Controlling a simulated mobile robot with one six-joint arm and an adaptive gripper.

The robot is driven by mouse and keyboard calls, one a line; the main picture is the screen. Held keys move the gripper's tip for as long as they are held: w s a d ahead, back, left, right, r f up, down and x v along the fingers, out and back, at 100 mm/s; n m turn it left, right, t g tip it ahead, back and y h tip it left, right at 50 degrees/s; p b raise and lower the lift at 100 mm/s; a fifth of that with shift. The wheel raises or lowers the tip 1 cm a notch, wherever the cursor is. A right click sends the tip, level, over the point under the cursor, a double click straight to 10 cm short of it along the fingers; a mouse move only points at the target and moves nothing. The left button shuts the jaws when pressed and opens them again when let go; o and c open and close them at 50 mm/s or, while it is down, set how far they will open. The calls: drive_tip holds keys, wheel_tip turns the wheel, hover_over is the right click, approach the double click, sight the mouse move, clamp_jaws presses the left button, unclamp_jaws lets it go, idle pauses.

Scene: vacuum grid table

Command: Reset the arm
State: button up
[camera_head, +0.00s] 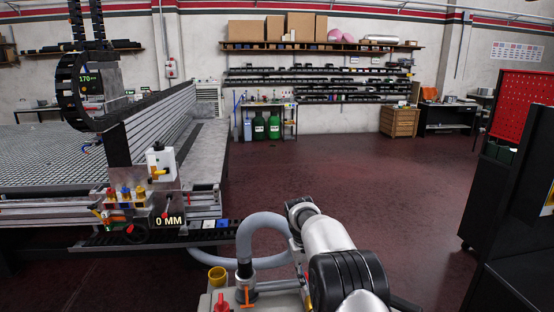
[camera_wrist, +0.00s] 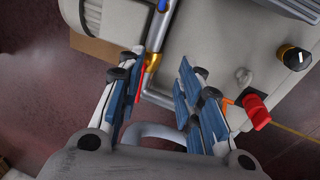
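My gripper (camera_wrist: 162,88) shows in the wrist view with its two blue-padded fingers spread apart. Nothing is seen between the pads. Beyond the fingers is a pale grey machine housing (camera_wrist: 225,50) with a metal pipe and brass fitting (camera_wrist: 153,62). It also has a red knob (camera_wrist: 257,113) beside the right finger; I cannot tell whether they touch. In the head view my arm (camera_head: 335,250) is bent low at the bottom centre, and my gripper cannot be made out there.
A vacuum grid table (camera_head: 45,155) with a control panel stands at left. A grey hose (camera_head: 262,225) loops close beside my arm. A dark cabinet (camera_head: 510,190) with a red pegboard (camera_head: 522,105) stands at right. The dark red floor (camera_head: 370,180) is clear in the middle.

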drive_tip(key=s+d+r+t, duration=0.1)
drive_tip(key=s+r, duration=0.2)
drive_tip(key=r, duration=0.4)
drive_tip(key=s+r, duration=0.4)
drive_tip(key=r, duration=0.3)
drive_tip(key=s+d+r+m+t+y, duration=0.1)
drive_tip(key=s+d+r, duration=0.1)
drive_tip(key=s+r, duration=0.95)
drive_tip(key=s+f+t, duration=0.1)
drive_tip(key=s+f, duration=0.2)
drive_tip(key=s, duration=1)
drive_tip(key=s+f+m+y, duration=0.1)
drive_tip(key=s+f, duration=0.2)
drive_tip(key=s, duration=1)
drive_tip(key=shift+s+d+m+t, duration=0.3)
drive_tip(key=shift+s+d+t, duration=0.05)
drive_tip(key=shift+s+t, duration=0.05)
drive_tip(key=shift+d, duration=0.1)
